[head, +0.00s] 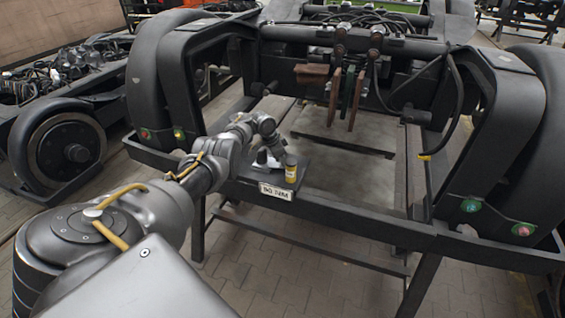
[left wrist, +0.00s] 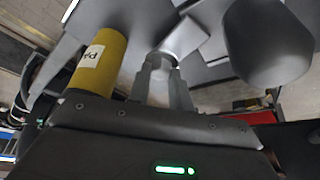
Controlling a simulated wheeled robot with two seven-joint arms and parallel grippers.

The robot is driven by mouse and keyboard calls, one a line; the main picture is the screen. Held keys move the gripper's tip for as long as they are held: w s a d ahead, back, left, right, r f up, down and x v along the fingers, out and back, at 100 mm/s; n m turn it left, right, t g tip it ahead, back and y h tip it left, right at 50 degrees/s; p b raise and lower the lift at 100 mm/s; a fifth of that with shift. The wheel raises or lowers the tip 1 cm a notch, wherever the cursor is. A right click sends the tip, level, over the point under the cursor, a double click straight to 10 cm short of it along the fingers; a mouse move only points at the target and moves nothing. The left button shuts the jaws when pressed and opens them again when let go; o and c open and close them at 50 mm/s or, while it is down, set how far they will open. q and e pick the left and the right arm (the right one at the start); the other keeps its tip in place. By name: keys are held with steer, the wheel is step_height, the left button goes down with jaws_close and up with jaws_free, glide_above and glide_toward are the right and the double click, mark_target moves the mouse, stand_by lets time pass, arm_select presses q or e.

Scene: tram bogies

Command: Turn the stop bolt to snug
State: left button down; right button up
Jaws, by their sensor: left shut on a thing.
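My left gripper (head: 266,158) is at the small dark stand on the bogie frame's front beam. In the left wrist view its fingers (left wrist: 163,66) are closed on a pale grey part (left wrist: 186,36). I cannot tell whether this part is the stop bolt; its lower end is hidden. A yellow cylinder (head: 290,168) with a white label stands upright beside the gripper, apart from the fingers; it also shows in the left wrist view (left wrist: 97,62). A white plate (head: 276,191) with a torque marking is on the front of the stand. My right gripper is not in view.
The black bogie frame's front beam (head: 370,229) runs across below the stand. Curved black guards (head: 508,130) rise at both sides, with green and red caps. Brown pads (head: 334,97) and a hanging cable (head: 459,90) are behind. Another wheel set (head: 68,150) stands at left.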

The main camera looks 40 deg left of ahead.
mark_target(274, 167)
arm_select(q)
steer(key=shift+d, duration=0.1)
stand_by(0.3)
steer(key=c, duration=1.5)
jaws_free()
steer(key=shift+w, duration=0.1)
steer(key=shift+c, duration=0.2)
steer(key=shift+r, duration=0.3)
steer(key=p+v, duration=0.3)
steer(key=v, duration=0.7)
